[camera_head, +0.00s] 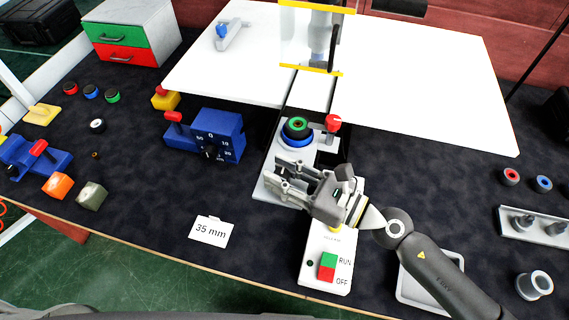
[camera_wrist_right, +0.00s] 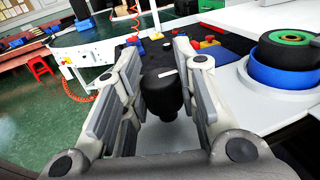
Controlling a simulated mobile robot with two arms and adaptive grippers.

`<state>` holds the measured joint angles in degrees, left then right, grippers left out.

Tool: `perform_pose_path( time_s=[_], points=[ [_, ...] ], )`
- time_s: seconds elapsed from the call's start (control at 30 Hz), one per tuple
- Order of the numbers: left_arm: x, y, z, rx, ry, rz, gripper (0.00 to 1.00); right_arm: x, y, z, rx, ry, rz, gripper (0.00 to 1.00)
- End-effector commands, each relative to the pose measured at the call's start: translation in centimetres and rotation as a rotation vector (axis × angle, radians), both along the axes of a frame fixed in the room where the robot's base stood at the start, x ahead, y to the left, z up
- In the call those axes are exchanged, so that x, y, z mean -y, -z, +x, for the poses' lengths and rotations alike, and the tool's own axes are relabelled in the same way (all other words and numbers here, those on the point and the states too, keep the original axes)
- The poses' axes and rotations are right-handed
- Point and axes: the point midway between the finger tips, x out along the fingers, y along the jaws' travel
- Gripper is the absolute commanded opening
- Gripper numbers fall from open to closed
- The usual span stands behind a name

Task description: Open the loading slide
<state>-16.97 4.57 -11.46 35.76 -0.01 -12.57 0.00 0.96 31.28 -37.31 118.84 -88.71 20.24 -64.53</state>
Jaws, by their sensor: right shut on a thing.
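The loading slide (camera_head: 269,187) is a light plate at the middle of the bench. A blue ring with a black and green round part (camera_head: 297,127) sits on it; this stack also shows at the right of the right wrist view (camera_wrist_right: 287,58). My right gripper (camera_head: 277,183) is at the slide's near left end. In the right wrist view its fingers are on both sides of a black knob (camera_wrist_right: 166,88), shut on it. The knob is hidden by the fingers in the head view. My left gripper is not in view.
A blue dial box (camera_head: 204,137) stands left. A RUN/OFF switch box (camera_head: 327,266) is in front.

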Motion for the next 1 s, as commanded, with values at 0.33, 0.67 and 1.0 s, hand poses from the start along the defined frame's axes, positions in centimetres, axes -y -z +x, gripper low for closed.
perform_pose_path(
  time_s=[0.33,0.67,1.0],
  points=[
    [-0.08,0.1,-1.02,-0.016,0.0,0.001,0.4,0.05,0.04,0.09,0.001,0.002,0.0,0.37],
    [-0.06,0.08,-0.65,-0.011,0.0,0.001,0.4,0.04,0.01,0.09,0.001,0.002,0.0,0.51],
    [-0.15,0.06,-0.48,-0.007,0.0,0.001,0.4,0.58,0.06,-0.15,0.0,0.002,-0.001,0.51]
  ],
)
